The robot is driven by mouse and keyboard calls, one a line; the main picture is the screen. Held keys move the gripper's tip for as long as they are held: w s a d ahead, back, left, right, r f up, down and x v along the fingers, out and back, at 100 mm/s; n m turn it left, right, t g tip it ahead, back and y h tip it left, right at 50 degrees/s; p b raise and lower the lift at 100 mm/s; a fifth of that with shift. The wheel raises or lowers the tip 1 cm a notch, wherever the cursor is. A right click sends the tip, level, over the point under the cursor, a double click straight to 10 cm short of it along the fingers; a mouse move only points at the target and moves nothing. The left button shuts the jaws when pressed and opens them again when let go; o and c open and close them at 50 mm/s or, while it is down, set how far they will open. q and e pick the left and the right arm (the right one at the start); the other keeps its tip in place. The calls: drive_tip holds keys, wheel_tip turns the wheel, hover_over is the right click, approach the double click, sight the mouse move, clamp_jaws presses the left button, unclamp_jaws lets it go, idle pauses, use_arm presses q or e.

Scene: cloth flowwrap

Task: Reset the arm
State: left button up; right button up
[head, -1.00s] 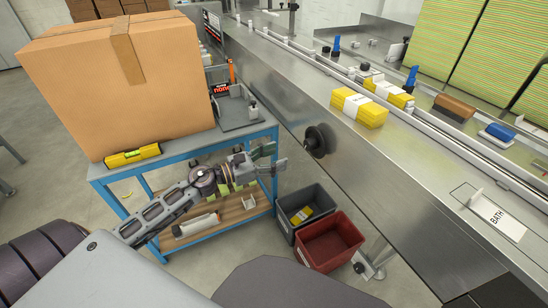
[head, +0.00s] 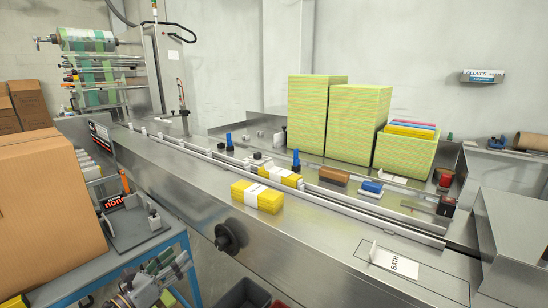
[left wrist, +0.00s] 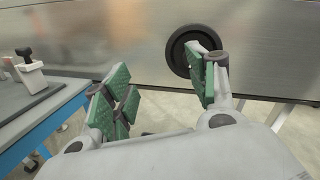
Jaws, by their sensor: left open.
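My left gripper (head: 168,270) shows at the bottom left of the head view, beside the blue-framed cart and in front of the steel machine. In the left wrist view its green-padded fingers (left wrist: 158,88) stand apart with nothing between them. The machine's steel side panel (left wrist: 110,40) and a black round knob (left wrist: 190,50) lie beyond the fingers. That knob also shows in the head view (head: 228,238). My right gripper is in neither view.
A large cardboard box (head: 45,215) stands on the cart (head: 150,258). A yellow banded stack (head: 257,196) lies on the machine's front ledge, with a BATH card (head: 395,263) to its right. Green-yellow stacks (head: 358,122) stand behind. A dark bin (head: 243,296) is on the floor.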

use_arm(q)
drive_tip(key=w+a+f+n+t+y, duration=0.1)
drive_tip(key=w+a+f+n+y, duration=0.15)
drive_tip(key=a+n+y, duration=1.35)
drive_tip(key=s+a+f+n+g, duration=0.1)
drive_tip(key=s+f+n+g, duration=0.3)
drive_tip(key=f+n, duration=0.4)
drive_tip(key=s+a+f+n+g, duration=0.1)
drive_tip(key=s+f+n+g, duration=0.3)
drive_tip(key=f+n, duration=0.3)
drive_tip(key=s+d+f+n+g+h, duration=0.3)
drive_tip(key=s+d+f+g+h, duration=0.15)
drive_tip(key=s+d+f, duration=0.7)
drive_tip(key=s+d+f+g+h, duration=0.1)
drive_tip(key=s+d+f, duration=0.1)
drive_tip(key=d, duration=0.3)
drive_tip(key=s+d+f+n+g+h, duration=0.1)
drive_tip(key=s+d+f, duration=0.2)
drive_tip(key=d, duration=0.3)
drive_tip(key=s+d+f+g+h+p, duration=0.1)
drive_tip(key=s+d+f, duration=0.2)
drive_tip(key=s+d, duration=0.1)
drive_tip(key=shift+d+f+n+h, duration=0.2)
drive_tip(key=shift+d+n+h, duration=0.15)
drive_tip(key=shift+d, duration=0.3)
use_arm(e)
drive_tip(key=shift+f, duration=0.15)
